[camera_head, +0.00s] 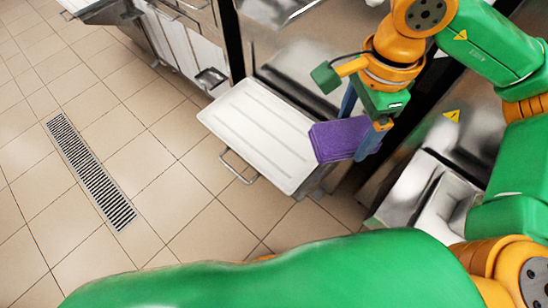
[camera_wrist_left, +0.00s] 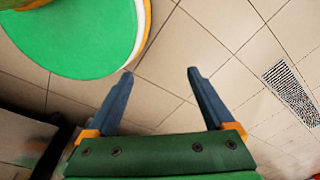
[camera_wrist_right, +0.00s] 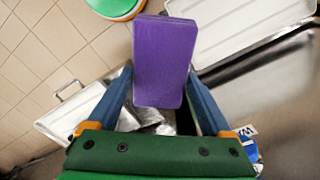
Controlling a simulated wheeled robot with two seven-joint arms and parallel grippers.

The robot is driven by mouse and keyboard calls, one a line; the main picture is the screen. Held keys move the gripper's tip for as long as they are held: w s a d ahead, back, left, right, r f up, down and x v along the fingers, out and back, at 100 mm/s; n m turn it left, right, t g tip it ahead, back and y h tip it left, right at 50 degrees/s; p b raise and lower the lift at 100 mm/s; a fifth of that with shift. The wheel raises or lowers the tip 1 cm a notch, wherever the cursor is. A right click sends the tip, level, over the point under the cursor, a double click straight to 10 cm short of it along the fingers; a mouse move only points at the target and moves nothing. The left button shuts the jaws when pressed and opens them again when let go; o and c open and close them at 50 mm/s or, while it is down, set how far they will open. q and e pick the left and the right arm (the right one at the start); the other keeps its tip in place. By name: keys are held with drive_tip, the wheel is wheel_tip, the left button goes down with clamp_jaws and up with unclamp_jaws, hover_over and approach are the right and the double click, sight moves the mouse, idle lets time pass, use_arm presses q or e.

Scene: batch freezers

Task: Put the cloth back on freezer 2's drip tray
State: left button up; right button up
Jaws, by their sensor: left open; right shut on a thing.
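The cloth (camera_head: 338,139) is a folded purple block. My right gripper (camera_head: 366,131) is shut on it and holds it at the right edge of a white tray (camera_head: 258,130) in the head view. In the right wrist view the cloth (camera_wrist_right: 164,62) sits between the two blue fingers (camera_wrist_right: 160,100). A white tray (camera_wrist_right: 232,28) shows at the upper right there. No number shows on the freezers, so I cannot tell which one is freezer 2. My left gripper (camera_wrist_left: 158,72) is open and empty above the tiled floor.
A steel freezer front (camera_head: 300,65) stands behind the white tray. Another tray (camera_head: 440,205) with metal in it lies at the lower right. Further steel units (camera_head: 190,45) stand at the top left. A floor drain grate (camera_head: 90,172) lies in clear tiled floor.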

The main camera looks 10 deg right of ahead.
wheel_tip(320, 180, down, 13)
drive_tip(key=d+m+b, duration=0.1)
drive_tip(key=m+b, duration=1.2)
drive_tip(key=m, duration=0.2)
hover_over(293, 158)
wheel_tip(293, 158, down, 10)
drive_tip(key=shift+r+b, duration=0.15)
drive_tip(key=shift+b, duration=0.15)
wheel_tip(293, 158, down, 3)
drive_tip(key=shift+w+f, duration=0.1)
drive_tip(key=shift+f, duration=0.05)
drive_tip(key=shift+f+b, duration=0.15)
drive_tip(key=shift+b, duration=0.2)
drive_tip(key=o, duration=1.1)
